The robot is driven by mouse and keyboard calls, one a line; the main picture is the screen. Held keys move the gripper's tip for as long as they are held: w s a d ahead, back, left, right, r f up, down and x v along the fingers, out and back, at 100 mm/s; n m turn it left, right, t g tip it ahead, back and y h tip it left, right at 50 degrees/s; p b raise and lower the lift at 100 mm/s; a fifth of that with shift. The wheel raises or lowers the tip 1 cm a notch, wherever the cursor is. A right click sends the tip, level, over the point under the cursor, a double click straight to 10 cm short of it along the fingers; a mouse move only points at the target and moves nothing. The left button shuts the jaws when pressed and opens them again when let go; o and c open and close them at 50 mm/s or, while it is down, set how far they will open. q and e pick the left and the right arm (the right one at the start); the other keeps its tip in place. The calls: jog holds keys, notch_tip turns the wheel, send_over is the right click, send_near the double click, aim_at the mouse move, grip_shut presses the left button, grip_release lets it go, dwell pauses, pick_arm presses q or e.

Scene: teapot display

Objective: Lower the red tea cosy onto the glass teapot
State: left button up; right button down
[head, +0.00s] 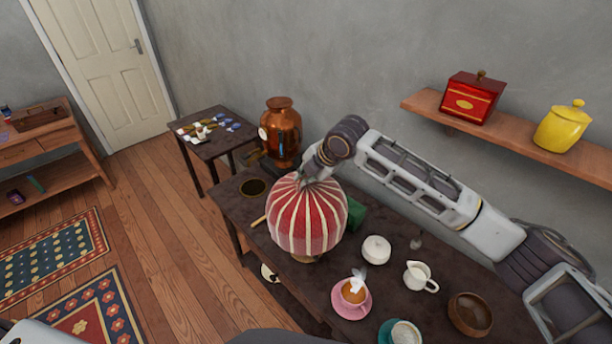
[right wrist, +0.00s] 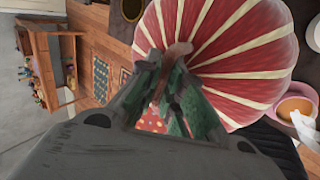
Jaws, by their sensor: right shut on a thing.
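The red tea cosy (head: 307,220), domed with cream stripes, is over the dark table (head: 388,267). My right gripper (head: 320,178) is shut on its top from above. In the right wrist view the fingers of my right gripper (right wrist: 178,62) close on a brownish loop at the crown of the tea cosy (right wrist: 232,45). The glass teapot is not visible; the cosy may hide it. A small brown wooden piece (head: 306,259) shows just under the cosy's lower edge. I cannot tell whether the cosy touches anything below. My left gripper is not in view.
Right of the cosy stand a white lidded pot (head: 376,249), a pink saucer (head: 341,306) with a cup, a milk jug (head: 420,277) and a wooden bowl (head: 470,314). Behind are a green box (head: 356,214) and a copper urn (head: 281,135). A wall shelf (head: 520,134) is at right.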

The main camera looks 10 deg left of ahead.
jog(key=shift+p, duration=0.5)
jog(key=shift+f+b, duration=0.95)
jog(key=shift+f, duration=2.8)
jog(key=shift+p, duration=0.4)
dwell(0.6)
